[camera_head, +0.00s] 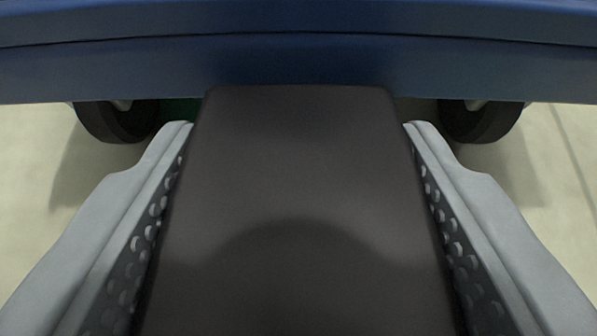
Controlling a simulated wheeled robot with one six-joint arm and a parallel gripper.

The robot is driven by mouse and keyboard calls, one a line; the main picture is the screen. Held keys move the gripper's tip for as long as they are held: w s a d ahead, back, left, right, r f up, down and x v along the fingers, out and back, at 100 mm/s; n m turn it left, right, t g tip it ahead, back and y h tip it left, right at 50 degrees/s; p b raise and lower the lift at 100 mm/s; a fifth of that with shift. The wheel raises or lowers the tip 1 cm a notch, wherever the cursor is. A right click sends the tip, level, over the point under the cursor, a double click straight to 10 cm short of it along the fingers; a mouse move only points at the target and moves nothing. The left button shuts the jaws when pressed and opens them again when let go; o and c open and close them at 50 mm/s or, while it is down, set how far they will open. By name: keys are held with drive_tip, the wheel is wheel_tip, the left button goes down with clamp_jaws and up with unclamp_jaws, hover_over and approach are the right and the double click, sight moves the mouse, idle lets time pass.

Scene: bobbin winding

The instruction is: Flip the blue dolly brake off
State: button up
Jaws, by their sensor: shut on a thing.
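The blue dolly (300,62) spans the top of the view, and its edge runs across the full width. A dark grey, flat brake pedal (299,170) juts from under the dolly's edge toward me and fills the middle of the view. My gripper (299,130) has one grey finger on each side of the pedal. The fingers are shut on the pedal, with their tips close to the dolly's edge. The pedal's near end runs out of the bottom of the view. Whether the brake is on or off cannot be told.
Two dark wheels show under the dolly, one at the left (118,120) and one at the right (480,120). The pale floor (35,165) is bare on both sides. A bit of green shows beneath the dolly, beside the left wheel.

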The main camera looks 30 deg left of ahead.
drive_tip(key=o, duration=1.4)
drive_tip(key=v, duration=1.7)
drive_tip(key=shift+d, duration=0.15)
drive_tip(key=shift+r, duration=0.15)
